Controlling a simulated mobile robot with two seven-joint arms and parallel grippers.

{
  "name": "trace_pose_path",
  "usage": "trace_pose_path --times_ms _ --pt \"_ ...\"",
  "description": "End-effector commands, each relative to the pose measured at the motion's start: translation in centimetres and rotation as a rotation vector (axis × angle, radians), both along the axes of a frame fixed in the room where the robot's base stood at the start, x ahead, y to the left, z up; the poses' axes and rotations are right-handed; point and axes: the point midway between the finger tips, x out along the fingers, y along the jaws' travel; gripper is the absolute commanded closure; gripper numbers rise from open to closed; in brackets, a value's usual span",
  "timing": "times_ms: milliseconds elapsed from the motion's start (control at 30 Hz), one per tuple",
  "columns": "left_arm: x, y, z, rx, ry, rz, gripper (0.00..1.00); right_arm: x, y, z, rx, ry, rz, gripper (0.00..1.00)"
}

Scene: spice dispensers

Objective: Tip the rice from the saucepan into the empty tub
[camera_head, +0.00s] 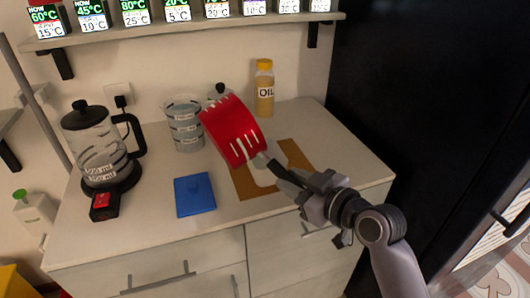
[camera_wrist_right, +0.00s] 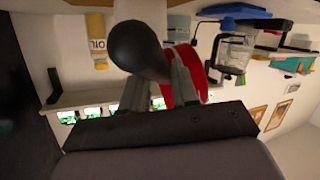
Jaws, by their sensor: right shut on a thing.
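The red saucepan (camera_head: 230,131) is held up in front of the clear marked tub (camera_head: 184,124), apart from the counter and looking tilted. I cannot see inside it, and no rice is visible. The tub stands upright behind and left of the pan; it looks grey-blue, and I cannot tell whether it is empty. My right gripper (camera_head: 311,192) is shut on the saucepan's handle. In the right wrist view the dark handle end (camera_wrist_right: 138,48) passes between the fingers (camera_wrist_right: 157,90), with the red pan (camera_wrist_right: 185,70) beyond. My left gripper is out of view.
A kettle (camera_head: 98,150) stands left on the counter (camera_head: 225,200). A blue square (camera_head: 194,194) lies in front. A brown board (camera_head: 245,184) with a pale patch lies under the pan. An oil bottle (camera_head: 264,92) stands behind. A shelf (camera_head: 180,30) runs above; a dark cabinet (camera_head: 415,90) is right.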

Motion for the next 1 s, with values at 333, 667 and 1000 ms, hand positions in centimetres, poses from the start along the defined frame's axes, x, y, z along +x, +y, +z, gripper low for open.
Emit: trace_pose_path --times_ms 333,667,1000 --pt "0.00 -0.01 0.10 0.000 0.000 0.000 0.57 0.23 -0.27 0.43 0.047 0.013 0.000 1.00" --pt "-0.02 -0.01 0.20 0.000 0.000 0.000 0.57 0.44 -0.61 0.43 0.086 0.037 0.000 1.00" --pt "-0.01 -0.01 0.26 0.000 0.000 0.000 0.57 0.59 -0.88 0.46 0.123 0.057 0.003 1.00"
